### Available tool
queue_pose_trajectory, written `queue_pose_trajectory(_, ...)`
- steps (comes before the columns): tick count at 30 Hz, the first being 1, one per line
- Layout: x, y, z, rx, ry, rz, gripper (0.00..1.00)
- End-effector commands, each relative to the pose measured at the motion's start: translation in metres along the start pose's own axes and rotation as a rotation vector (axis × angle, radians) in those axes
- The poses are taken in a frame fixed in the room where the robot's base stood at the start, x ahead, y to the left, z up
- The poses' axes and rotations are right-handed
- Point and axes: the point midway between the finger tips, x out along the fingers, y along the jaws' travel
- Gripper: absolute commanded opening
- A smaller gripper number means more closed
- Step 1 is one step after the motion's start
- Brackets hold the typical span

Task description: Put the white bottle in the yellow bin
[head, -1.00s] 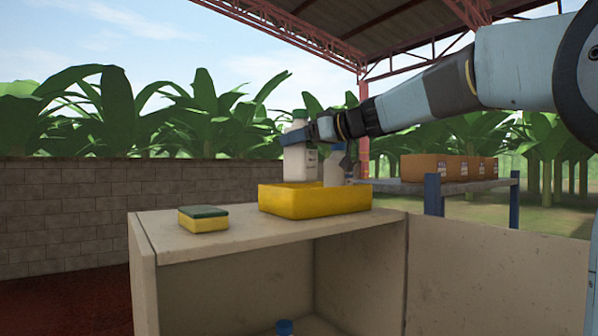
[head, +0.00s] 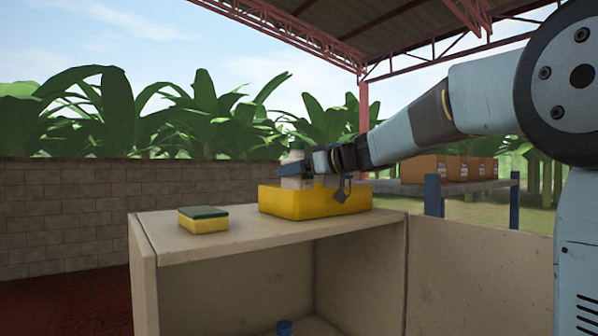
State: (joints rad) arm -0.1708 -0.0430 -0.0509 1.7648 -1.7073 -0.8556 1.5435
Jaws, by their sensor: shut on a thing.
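The white bottle (head: 294,156) is upright in my gripper (head: 296,169), which is shut on it around its upper part. The bottle is over the yellow bin (head: 315,203), and its lower end is hidden behind the bin's front wall. I cannot tell whether it touches the bin's floor. The bin stands on top of the cabinet. Another pale item stands in the bin to the right, mostly hidden by my gripper.
A green and yellow sponge (head: 204,219) lies on the cabinet top (head: 240,240), left of the bin. A blue-capped item (head: 284,327) shows inside the open cabinet. Cardboard boxes (head: 440,169) stand on a rack behind at right.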

Motion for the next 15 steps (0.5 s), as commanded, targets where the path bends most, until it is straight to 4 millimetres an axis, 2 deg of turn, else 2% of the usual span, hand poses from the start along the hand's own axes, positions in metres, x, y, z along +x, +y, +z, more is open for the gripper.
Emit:
queue_pose_trajectory(5,0.0001,-0.0001,0.0013,-0.001,0.001,0.0,0.2)
queue_pose_trajectory(6,0.0003,0.0001,0.002,0.0,-0.001,0.0,0.81)
queue_pose_trajectory(12,0.0002,0.0003,0.0019,0.0,-0.001,0.0,1.0)
queue_pose_trajectory(15,0.0001,0.0003,0.0019,0.0,0.0,0.001,1.0)
